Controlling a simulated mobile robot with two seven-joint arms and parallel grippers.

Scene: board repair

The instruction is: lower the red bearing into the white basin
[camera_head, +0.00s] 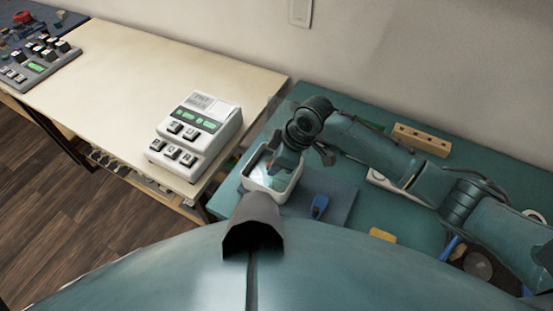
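The white basin (268,191) stands on the green table, near its left edge, with a pale bluish inside. My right arm comes in from the right, and my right gripper (282,163) points down into or just over the basin opening. Its fingertips are small and dark here, so I cannot tell whether they are open or shut. A tiny reddish patch shows by the fingertips, but I cannot make out the red bearing clearly. My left gripper is not in view.
A white tester box with black buttons (197,135) stands on the pale wooden table to the left. A blue-handled tool (319,206) lies right of the basin. A wooden block with holes (422,139) lies at the back right, and a yellow piece (382,235) near the front.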

